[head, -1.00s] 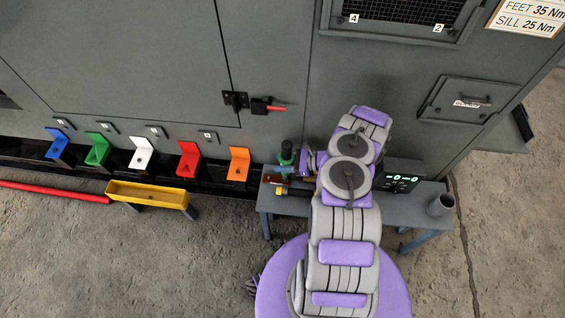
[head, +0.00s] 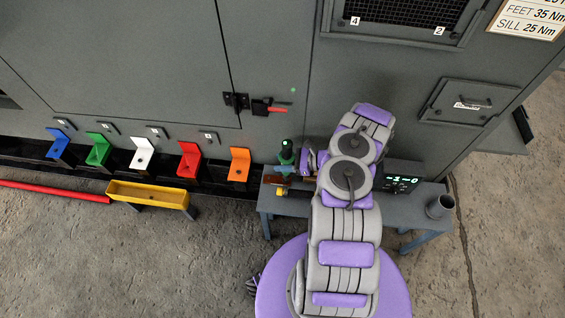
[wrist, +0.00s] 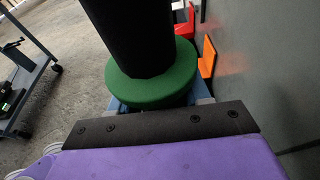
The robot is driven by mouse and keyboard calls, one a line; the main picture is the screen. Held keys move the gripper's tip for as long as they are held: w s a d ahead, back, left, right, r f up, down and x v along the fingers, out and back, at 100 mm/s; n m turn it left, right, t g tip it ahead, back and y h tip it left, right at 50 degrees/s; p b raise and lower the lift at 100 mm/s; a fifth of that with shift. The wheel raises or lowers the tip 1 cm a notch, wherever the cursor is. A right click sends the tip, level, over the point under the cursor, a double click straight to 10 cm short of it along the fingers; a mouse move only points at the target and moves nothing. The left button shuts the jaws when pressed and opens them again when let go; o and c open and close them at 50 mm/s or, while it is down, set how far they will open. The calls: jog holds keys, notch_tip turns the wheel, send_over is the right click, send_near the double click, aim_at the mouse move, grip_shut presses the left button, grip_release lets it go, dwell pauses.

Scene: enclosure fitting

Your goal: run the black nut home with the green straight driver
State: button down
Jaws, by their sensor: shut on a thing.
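The green straight driver (wrist: 155,80) has a thick black body and a wide green collar. It stands close in front of my gripper (wrist: 158,106) in the wrist view, with bits of blue jaw showing beside and below the collar. My gripper is shut on the driver. In the head view the driver (head: 287,152) shows upright at the left end of the bench, with a bright green light on its top. The black nut cannot be made out in either view.
The grey bench (head: 415,205) carries a lit display box (head: 402,178) and a grey cup (head: 440,206). Left are a row of coloured brackets, such as the orange one (head: 239,164), and a yellow tray (head: 150,188). The cabinet wall (head: 280,50) rises behind, with a red-handled latch (head: 268,106).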

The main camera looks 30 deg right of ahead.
aim_at(283, 156)
jog(key=shift+r+p, duration=0.75)
jog(key=shift+r, duration=1.5)
